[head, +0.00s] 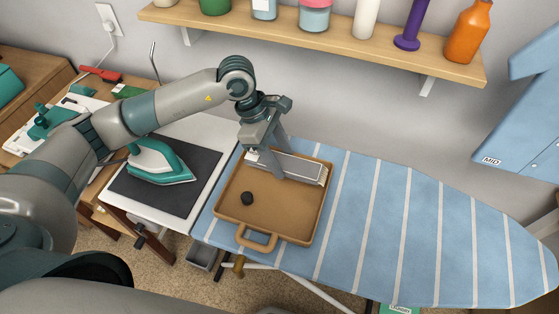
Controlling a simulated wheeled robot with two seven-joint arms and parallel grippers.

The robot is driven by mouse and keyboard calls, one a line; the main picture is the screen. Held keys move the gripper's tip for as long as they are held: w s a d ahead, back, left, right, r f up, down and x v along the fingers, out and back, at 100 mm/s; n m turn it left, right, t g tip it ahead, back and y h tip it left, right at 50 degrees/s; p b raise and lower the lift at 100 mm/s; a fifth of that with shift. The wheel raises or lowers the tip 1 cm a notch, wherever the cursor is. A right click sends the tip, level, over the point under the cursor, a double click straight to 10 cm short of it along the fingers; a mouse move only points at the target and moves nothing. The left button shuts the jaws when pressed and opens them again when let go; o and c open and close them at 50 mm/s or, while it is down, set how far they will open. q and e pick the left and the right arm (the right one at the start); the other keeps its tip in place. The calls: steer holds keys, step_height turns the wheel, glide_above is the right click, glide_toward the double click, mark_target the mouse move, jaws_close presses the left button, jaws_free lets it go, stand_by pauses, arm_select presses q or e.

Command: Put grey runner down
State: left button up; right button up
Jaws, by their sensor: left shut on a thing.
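The grey runner (306,170) is a long, flat, light grey bar with a dark edge, at the far end of a brown tray (284,212). My left gripper (270,166) points down over the tray's far left part, shut on the runner near its left end. The fingers hide part of the runner. I cannot tell whether the runner touches the tray floor. My right gripper is not in view.
The tray lies on a blue striped ironing board (400,230), clear to its right. A teal iron (160,163) rests on a dark pad (195,190) at left. A small black knob (247,198) is in the tray. A wooden shelf (330,40) with bottles hangs above.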

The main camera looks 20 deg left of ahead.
arm_select(q)
steer(key=shift+w+a+f, duration=0.2)
steer(key=shift+a+f, duration=0.05)
steer(key=shift+f+p, duration=0.45)
step_height(320, 180, down, 2)
steer(key=shift+p, duration=0.6)
steer(key=shift+f, duration=0.5)
